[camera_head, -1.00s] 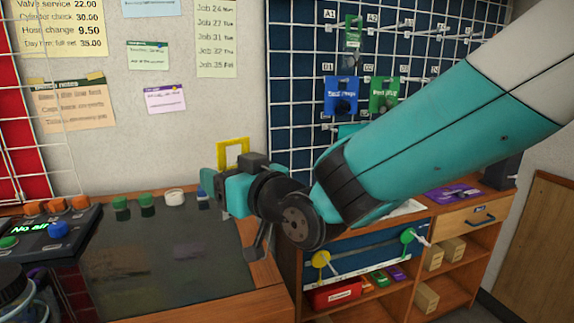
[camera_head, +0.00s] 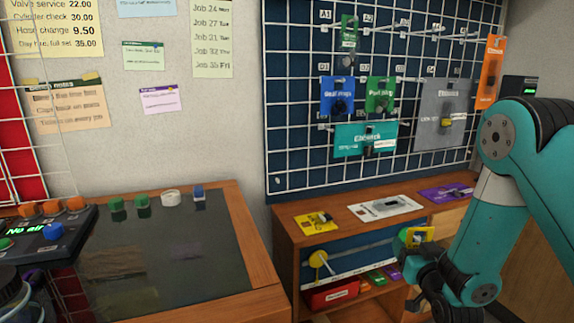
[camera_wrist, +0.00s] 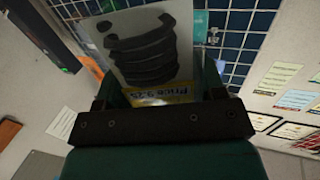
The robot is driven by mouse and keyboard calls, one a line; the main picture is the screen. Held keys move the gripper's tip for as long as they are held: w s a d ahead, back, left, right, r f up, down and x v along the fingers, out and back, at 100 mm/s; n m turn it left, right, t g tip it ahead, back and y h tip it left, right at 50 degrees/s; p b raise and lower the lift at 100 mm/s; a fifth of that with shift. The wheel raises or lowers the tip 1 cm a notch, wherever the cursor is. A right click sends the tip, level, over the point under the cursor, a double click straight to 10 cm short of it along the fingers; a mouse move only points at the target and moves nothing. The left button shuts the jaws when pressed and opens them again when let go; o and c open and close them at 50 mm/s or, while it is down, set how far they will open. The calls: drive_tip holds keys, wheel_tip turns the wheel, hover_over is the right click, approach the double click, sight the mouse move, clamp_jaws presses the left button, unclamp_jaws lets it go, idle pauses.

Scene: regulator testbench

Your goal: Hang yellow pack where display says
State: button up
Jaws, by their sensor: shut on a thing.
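In the wrist view, a yellow strip of the pack (camera_wrist: 165,94) with price lettering shows between the teal fingers. Another yellow pack (camera_head: 317,222) lies on the shelf top. A dark display (camera_head: 520,88) with a green-lit part stands at the right; its text is too small to read.
The pegboard (camera_head: 290,150) carries blue (camera_head: 338,97), green (camera_head: 380,96), teal (camera_head: 365,140), grey (camera_head: 445,112) and orange (camera_head: 490,72) packs. White (camera_head: 385,208) and purple (camera_head: 447,192) packs lie on the shelf top. A console (camera_head: 40,240) stands left of the dark mat.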

wheel_tip(320, 180, up, 12)
drive_tip(key=p, duration=1.2)
drive_tip(key=s+f, duration=0.6)
drive_tip(key=f, duration=0.6)
drive_tip(key=shift+s+d+f, duration=0.2)
drive_tip(key=shift+d, duration=0.1)
drive_tip(key=shift+a, duration=0.1)
